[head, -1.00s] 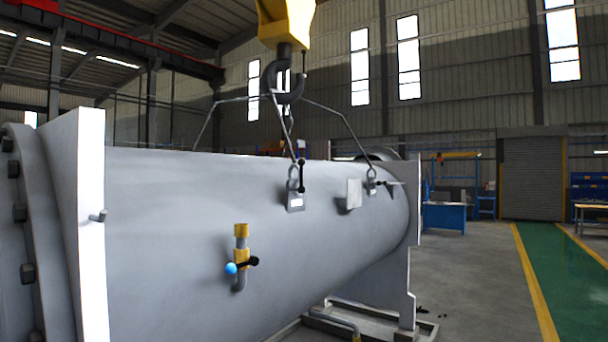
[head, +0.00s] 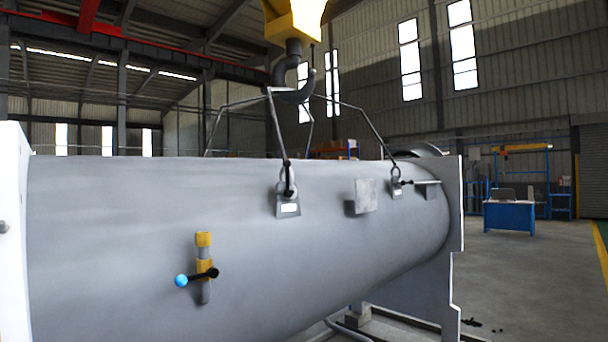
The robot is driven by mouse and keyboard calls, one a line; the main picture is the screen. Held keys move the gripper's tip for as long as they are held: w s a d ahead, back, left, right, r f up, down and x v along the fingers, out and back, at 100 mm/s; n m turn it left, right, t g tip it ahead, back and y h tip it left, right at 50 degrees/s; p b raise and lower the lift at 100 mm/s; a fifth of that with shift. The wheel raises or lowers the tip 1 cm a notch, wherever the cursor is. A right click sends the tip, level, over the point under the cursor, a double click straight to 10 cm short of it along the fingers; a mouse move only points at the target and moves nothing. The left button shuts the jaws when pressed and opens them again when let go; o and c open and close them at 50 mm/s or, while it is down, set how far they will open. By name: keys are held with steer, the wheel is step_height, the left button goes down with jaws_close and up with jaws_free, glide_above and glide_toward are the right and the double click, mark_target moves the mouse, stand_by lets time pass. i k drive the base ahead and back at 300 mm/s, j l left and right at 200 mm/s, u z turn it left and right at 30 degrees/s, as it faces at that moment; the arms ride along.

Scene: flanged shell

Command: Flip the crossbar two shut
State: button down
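A small yellow and grey valve (head: 204,240) stands out from the side of the large grey cylindrical shell (head: 110,215). It carries a crossbar handle (head: 198,276) with a blue ball at its left end and a black knob at its right end. The handle lies nearly level, across the upright pipe. Dark knobbed pieces also show at the near lifting lug (head: 288,207) and the far lifting lug (head: 397,191). No label shows which one is crossbar two. My gripper is not in view.
A crane hook (head: 293,85) with sling legs hangs over the shell. A flat plate (head: 365,196) stands out from the shell's side. A white flange edge (head: 12,240) is at left. A blue desk (head: 510,216) stands on open floor at right.

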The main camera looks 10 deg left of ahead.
mark_target(287, 176)
steer(key=i+l+u, duration=0.15)
steer(key=i+l, duration=0.3)
steer(key=i, duration=0.2)
steer(key=i+l+u, duration=0.15)
steer(key=i+l, duration=0.35)
steer(key=i+j, duration=0.2)
steer(key=i, duration=0.35)
steer(key=i+j+u, duration=0.15)
steer(key=i, duration=0.45)
steer(key=i+j, duration=0.15)
steer(key=i, duration=0.4)
steer(key=j+u, duration=0.05)
